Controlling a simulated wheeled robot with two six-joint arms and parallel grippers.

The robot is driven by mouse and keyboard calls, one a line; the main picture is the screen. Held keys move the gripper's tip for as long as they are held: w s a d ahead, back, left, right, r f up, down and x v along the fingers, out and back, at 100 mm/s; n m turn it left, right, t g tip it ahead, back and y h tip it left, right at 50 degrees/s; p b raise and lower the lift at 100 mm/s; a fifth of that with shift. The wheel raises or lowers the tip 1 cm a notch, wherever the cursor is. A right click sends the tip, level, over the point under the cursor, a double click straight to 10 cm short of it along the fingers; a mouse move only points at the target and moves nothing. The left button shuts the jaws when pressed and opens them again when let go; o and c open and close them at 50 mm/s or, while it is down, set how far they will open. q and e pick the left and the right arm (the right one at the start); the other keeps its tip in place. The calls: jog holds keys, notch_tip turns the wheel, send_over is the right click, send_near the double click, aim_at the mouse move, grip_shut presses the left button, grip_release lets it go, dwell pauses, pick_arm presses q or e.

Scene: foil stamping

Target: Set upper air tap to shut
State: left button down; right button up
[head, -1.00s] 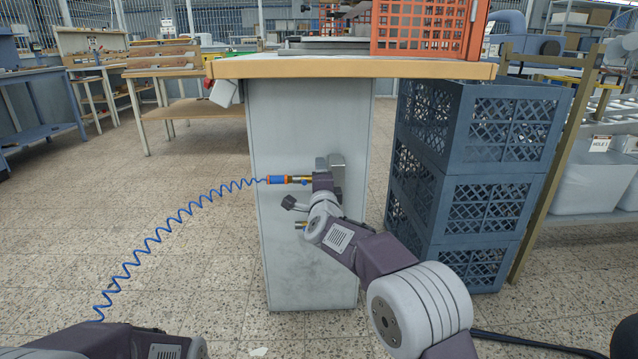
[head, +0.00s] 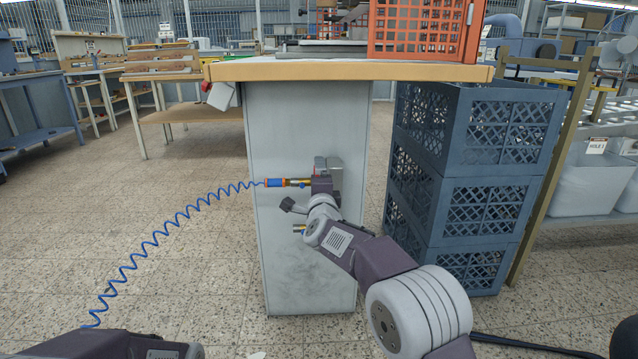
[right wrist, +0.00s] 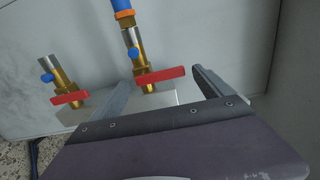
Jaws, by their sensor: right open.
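The upper air tap (head: 297,182) is a brass valve on the side of the grey cabinet, with a blue coiled hose (head: 175,226) on its outlet. In the right wrist view its red lever (right wrist: 160,76) lies crosswise to the brass body (right wrist: 135,45). My right gripper (right wrist: 163,77) is open, with one finger on each side of this lever; I cannot tell whether they touch it. In the head view the right gripper (head: 320,184) covers part of the tap. The lower tap (head: 299,229) has no hose; its red lever (right wrist: 70,98) is also crosswise.
The taps sit on a metal block (head: 333,163) on the grey cabinet (head: 305,120), under a wood-edged bench top (head: 350,71). Stacked blue-grey crates (head: 470,190) stand close on the right.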

jog(key=s+p, duration=0.2)
jog(key=s, duration=0.7)
